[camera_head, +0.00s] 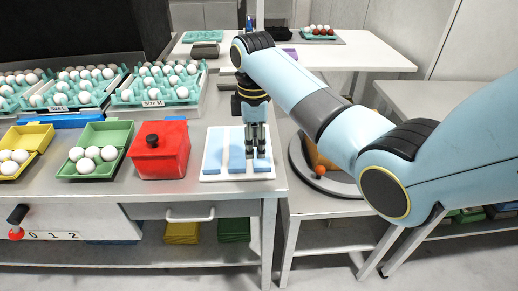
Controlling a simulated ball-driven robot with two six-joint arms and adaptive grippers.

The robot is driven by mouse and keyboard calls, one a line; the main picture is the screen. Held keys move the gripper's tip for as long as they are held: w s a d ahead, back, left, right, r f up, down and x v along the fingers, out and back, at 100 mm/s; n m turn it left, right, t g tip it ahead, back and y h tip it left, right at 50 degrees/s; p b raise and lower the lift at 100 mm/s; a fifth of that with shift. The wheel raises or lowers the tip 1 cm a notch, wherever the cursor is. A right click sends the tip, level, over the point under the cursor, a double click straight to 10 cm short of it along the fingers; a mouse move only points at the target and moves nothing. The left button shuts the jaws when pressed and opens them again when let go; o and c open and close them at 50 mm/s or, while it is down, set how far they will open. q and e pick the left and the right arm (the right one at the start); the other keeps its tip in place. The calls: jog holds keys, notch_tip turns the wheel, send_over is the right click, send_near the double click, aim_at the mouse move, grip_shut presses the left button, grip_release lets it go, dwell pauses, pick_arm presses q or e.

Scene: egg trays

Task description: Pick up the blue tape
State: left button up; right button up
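Three blue strips, which look like the tape, lie side by side on a white board (206,177) near the table's right end. The left strip (214,152) is pale blue; the middle strip (237,152) and the right strip (262,164) look a stronger blue. My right gripper (256,154) points down over the board, between the middle and right strips and partly in front of the right one. Its two dark fingers show a gap between them, with nothing clearly held. Whether the tips touch the board or a strip cannot be told. My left gripper is out of view.
A red box with a black knob (160,163) stands left of the board. Green (96,135) and yellow egg cartons (28,140) and trays of eggs (158,84) fill the left. A round grey plate (303,168) with orange things lies right, under my arm.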

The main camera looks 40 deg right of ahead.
aim_at(258, 172)
jog(key=f, duration=0.7)
jog(key=shift+s+d, duration=0.25)
jog(key=shift+r, duration=0.1)
jog(key=shift+c, duration=0.4)
grip_shut()
